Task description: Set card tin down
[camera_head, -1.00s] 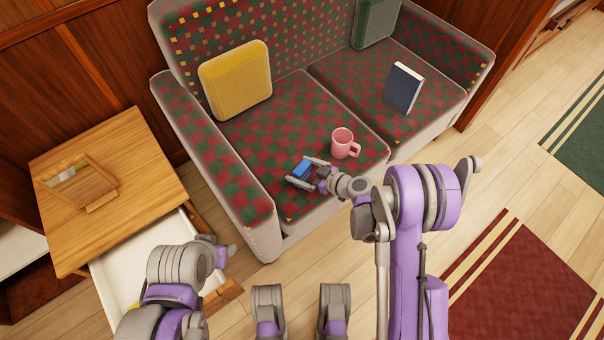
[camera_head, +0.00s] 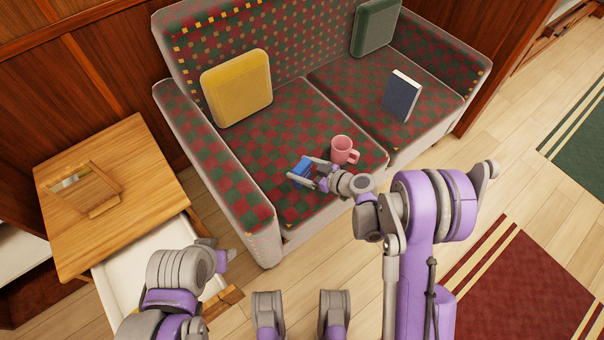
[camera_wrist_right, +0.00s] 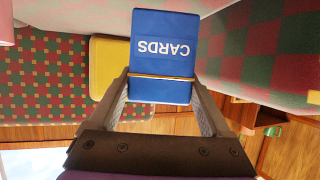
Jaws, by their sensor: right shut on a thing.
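The card tin (camera_head: 303,166) is a small blue box between the fingers of my right gripper (camera_head: 305,172), over the front part of the sofa's left seat cushion. In the right wrist view the tin (camera_wrist_right: 165,50) shows the word CARDS upside down and a thin gold line, with a finger on either side. My right gripper is shut on it. I cannot tell whether the tin touches the seat. My left gripper (camera_head: 226,261) is near the open drawer at lower left, partly hidden by its arm, and its fingers cannot be made out.
A pink mug (camera_head: 342,150) stands just right of the tin. A yellow cushion (camera_head: 237,88), a dark blue book (camera_head: 401,96) and a green cushion (camera_head: 376,27) are on the checked sofa (camera_head: 290,118). A wooden cabinet (camera_head: 140,165) with a picture frame (camera_head: 88,188) stands left.

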